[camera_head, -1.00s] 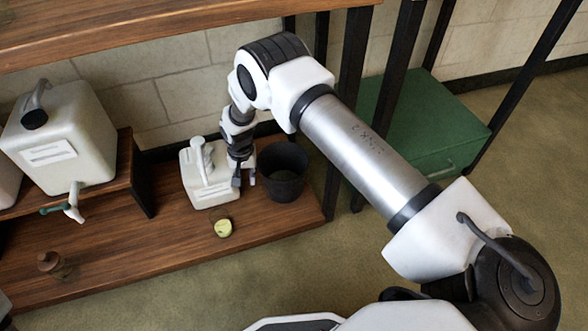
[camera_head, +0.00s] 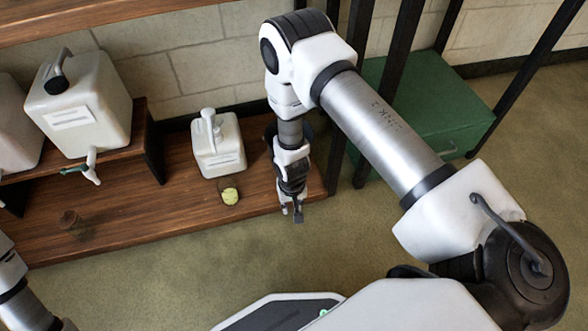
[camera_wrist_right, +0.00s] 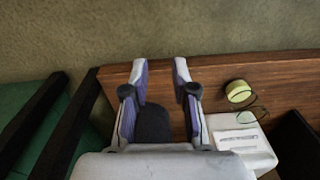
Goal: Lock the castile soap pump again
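A white pump container (camera_head: 219,155) with a label stands upright on the low wooden shelf. Its white pump head (camera_head: 208,113) sits on top; I cannot tell if it is locked, and the label is too small to read. My right gripper (camera_head: 292,212) is apart from the container, to its right and nearer the shelf's front edge. In the right wrist view my right gripper (camera_wrist_right: 160,75) has its fingers spread with nothing held, and the container (camera_wrist_right: 243,143) is at the lower right. My left arm shows only at the lower left corner; its fingers cannot be made out.
A small yellow-green round item (camera_head: 230,196) is in front of the container. A dark bucket (camera_wrist_right: 152,123) is below my right gripper, mostly hidden by my arm in the head view. A larger jug with a tap (camera_head: 82,105) stands left on a raised shelf. A green box (camera_head: 425,105) is right.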

